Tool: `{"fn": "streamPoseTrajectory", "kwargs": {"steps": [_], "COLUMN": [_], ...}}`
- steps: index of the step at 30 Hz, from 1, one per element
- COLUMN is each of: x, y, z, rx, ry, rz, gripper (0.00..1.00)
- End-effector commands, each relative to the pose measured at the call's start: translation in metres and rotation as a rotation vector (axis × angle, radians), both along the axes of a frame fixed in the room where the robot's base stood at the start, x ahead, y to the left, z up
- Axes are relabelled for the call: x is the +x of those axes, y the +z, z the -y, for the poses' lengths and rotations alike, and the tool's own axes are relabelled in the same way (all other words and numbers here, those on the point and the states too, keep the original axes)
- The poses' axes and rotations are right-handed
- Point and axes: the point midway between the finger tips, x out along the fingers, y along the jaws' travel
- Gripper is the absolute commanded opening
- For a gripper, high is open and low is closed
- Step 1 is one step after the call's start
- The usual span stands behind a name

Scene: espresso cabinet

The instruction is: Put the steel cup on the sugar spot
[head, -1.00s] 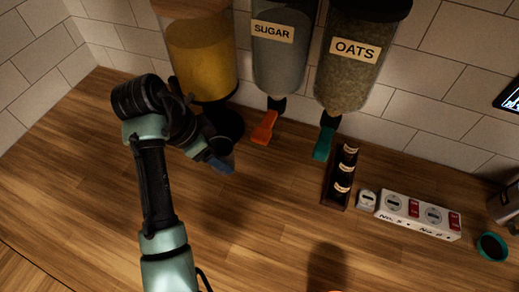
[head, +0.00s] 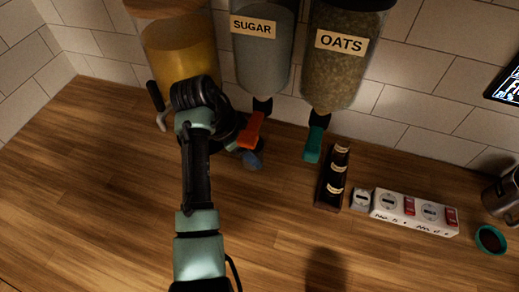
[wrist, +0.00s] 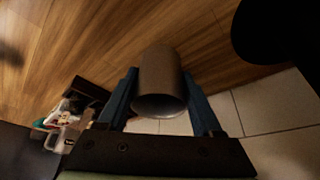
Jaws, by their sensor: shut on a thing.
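My gripper (wrist: 163,105) is shut on the steel cup (wrist: 160,75), a plain grey-brown cylinder between the two blue fingers in the wrist view. In the head view one blue fingertip (head: 252,160) shows just below the orange spout (head: 251,130) of the sugar dispenser (head: 263,60). The held cup is hidden there behind my arm. The counter under the sugar spout is partly covered by my wrist, and no marked spot can be made out.
The oats dispenser (head: 345,70) with its teal spout (head: 314,143) hangs to the right. A dark rack of small bottles (head: 333,178), a white switch strip (head: 415,212), a teal-rimmed round container (head: 490,240) and a metal jug (head: 503,197) stand farther right. The front counter is clear.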

Motion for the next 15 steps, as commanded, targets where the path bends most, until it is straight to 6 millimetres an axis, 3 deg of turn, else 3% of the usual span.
{"fn": "streamPoseTrajectory", "kwargs": {"steps": [6,15], "x": [0.011,0.012], "y": [-0.018,-0.021], "z": [0.023,0.024], "rx": [0.002,0.001], "ry": [-0.001,-0.001], "rz": [-0.001,0.001], "gripper": [0.07,0.07]}}
